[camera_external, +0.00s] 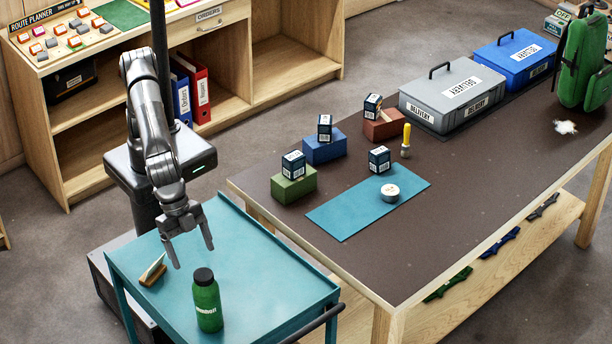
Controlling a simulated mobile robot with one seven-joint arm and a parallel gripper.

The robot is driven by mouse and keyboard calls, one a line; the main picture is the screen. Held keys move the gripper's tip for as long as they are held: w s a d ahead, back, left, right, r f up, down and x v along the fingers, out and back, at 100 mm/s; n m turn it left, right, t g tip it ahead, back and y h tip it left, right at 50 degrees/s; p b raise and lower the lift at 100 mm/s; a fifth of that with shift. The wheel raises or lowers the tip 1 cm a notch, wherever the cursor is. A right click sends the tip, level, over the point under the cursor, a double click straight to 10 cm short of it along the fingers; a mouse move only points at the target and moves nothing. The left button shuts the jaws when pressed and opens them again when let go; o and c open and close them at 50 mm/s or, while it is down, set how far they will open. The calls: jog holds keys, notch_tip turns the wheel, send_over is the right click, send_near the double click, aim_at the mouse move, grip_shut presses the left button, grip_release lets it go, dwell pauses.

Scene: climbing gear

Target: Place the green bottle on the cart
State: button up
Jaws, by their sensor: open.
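The green bottle (208,304) with a black cap stands upright on the teal top of the cart (262,258), near its front middle. My gripper (193,262) is open and empty above the cart, just behind and above the bottle. Its fingers point down and look apart from the bottle.
A small wooden block with a light piece (152,271) lies on the cart's left. The brown table (470,190) to the right carries small dark boxes on coloured blocks, a teal mat (345,212), a round tin (390,192), delivery cases (452,93) and a green backpack (584,60).

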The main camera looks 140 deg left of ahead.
jog(key=s+a+r, duration=0.6)
jog(key=s+a, duration=0.3)
jog(key=s, duration=0.1)
jog(key=s+a+r, duration=0.5)
jog(key=s+a, duration=0.4)
jog(key=a, duration=0.1)
jog(key=s+a+f, duration=0.2)
jog(key=s, duration=0.6)
jog(key=s+a+f, duration=0.3)
jog(key=s, duration=0.5)
jog(key=s+a+f+t, duration=0.1)
jog(key=s+a+f, duration=0.1)
jog(key=s, duration=0.7)
jog(key=shift+a+f, duration=0.2)
jog(key=shift+a, duration=0.55)
